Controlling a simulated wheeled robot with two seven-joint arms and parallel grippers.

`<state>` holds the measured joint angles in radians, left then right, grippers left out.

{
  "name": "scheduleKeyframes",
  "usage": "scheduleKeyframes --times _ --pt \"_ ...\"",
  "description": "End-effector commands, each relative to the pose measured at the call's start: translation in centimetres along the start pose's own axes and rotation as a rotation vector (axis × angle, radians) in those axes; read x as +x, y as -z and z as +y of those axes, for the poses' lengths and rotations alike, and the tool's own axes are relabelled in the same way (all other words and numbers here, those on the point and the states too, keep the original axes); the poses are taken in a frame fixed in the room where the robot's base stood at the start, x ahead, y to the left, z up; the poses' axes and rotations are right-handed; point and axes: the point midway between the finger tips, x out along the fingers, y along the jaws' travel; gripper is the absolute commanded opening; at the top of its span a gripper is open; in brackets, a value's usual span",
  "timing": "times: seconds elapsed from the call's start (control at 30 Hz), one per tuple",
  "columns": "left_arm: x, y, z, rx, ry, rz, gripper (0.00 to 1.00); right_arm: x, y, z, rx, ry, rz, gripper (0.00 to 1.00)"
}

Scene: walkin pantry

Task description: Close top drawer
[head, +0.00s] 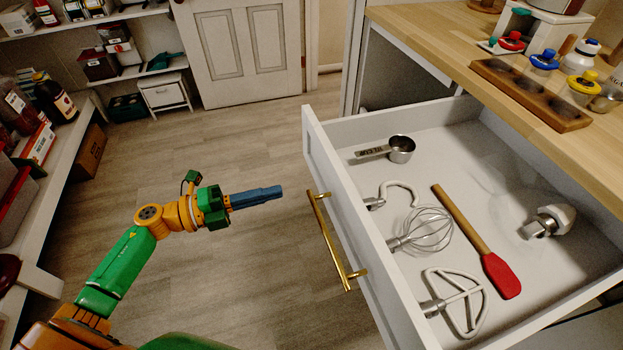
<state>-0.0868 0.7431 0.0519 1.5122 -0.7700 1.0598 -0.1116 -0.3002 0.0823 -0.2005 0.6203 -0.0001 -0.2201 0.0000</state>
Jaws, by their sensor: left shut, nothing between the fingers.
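The top drawer (335,175) is pulled far out from under the wooden counter, on the right of the head view. A gold bar handle (327,243) runs along its white front. My left gripper (281,191) is shut and empty. Its blue fingers point right at the drawer front, with a small visible gap left of the handle. Inside the drawer lie a measuring cup (401,149), a whisk (428,230), a red spatula (500,276), a dough hook (400,190), a flat beater (462,303) and a white and metal part (550,220). My right gripper is not in view.
The counter (440,30) holds a wooden tray (530,97) and several colourful items. Shelves with goods (50,190) line the left side. A white door (243,50) stands at the back. The wood floor (220,140) between shelves and drawer is clear.

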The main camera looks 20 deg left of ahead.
Motion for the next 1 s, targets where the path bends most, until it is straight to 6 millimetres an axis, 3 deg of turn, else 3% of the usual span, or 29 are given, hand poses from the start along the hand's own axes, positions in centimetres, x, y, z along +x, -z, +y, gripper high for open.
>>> scheduleKeyframes --times 0.2,0.4,1.0 --pt "4.8 0.0 -0.3 -0.001 0.005 -0.001 0.00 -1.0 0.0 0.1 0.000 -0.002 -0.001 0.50" --pt "7.7 -0.1 -0.1 -0.003 0.003 -0.002 0.00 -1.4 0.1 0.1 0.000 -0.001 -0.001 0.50" --pt "8.8 -0.1 0.1 -0.003 0.001 -0.003 0.00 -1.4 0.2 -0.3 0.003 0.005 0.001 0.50"
